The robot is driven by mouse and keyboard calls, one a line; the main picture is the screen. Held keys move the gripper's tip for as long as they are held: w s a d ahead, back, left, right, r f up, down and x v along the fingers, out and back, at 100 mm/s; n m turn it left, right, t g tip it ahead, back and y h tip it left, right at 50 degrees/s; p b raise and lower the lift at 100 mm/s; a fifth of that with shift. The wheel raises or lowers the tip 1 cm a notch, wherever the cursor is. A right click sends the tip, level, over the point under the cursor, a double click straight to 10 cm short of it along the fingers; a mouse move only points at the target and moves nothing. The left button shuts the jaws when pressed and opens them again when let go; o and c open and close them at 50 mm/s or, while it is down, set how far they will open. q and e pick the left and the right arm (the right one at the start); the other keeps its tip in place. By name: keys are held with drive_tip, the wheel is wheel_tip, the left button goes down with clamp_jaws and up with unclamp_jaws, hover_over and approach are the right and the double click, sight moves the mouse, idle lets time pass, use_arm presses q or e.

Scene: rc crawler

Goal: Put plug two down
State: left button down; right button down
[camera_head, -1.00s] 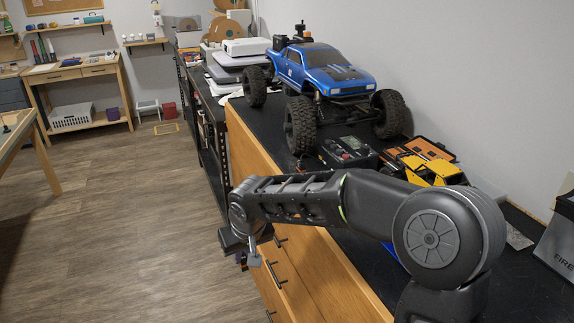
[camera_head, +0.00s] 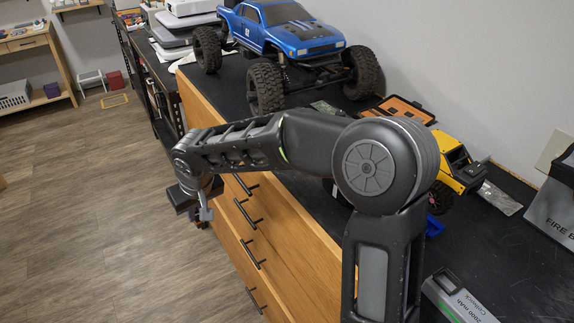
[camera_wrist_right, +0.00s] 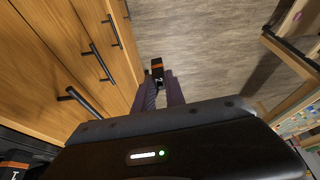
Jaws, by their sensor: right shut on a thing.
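Plug two, a small black piece with an orange band (camera_wrist_right: 157,68), shows between the fingertips in the right wrist view. My right gripper (camera_wrist_right: 162,85) is shut on it and holds it above the wood floor, beside the drawer fronts. In the head view my right arm reaches across from the right, and the right gripper (camera_head: 203,212) hangs down past the front edge of the workbench (camera_head: 480,268). The plug cannot be made out in the head view. My left gripper is not in view.
A blue crawler truck (camera_head: 292,38) stands on the black bench top. Behind my arm are an orange-lined case (camera_head: 402,106) and a yellow vehicle (camera_head: 458,172). A battery box (camera_head: 455,298) and a fire-labelled bag (camera_head: 556,212) are at the right. The drawers have black handles (camera_head: 247,212).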

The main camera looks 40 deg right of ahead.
drive_tip(key=shift+d, duration=0.1)
drive_tip(key=shift+w+d+r, duration=0.15)
drive_tip(key=shift+d+r, duration=0.1)
drive_tip(key=s+d+r+m+h, duration=0.1)
drive_tip(key=s+d+r+m, duration=0.2)
drive_tip(key=d+r, duration=0.7)
drive_tip(key=s+d+r+m+h, duration=0.1)
drive_tip(key=s+d+r+m, duration=0.1)
drive_tip(key=d+r, duration=0.8)
drive_tip(key=shift+s+d+r+m+g, duration=0.15)
drive_tip(key=shift+s+d+m+g, duration=0.4)
drive_tip(key=shift+d, duration=0.65)
drive_tip(key=shift+s, duration=0.1)
drive_tip(key=shift+t, duration=0.25)
drive_tip(key=shift+f, duration=3.15)
drive_tip(key=shift+f, duration=1.85)
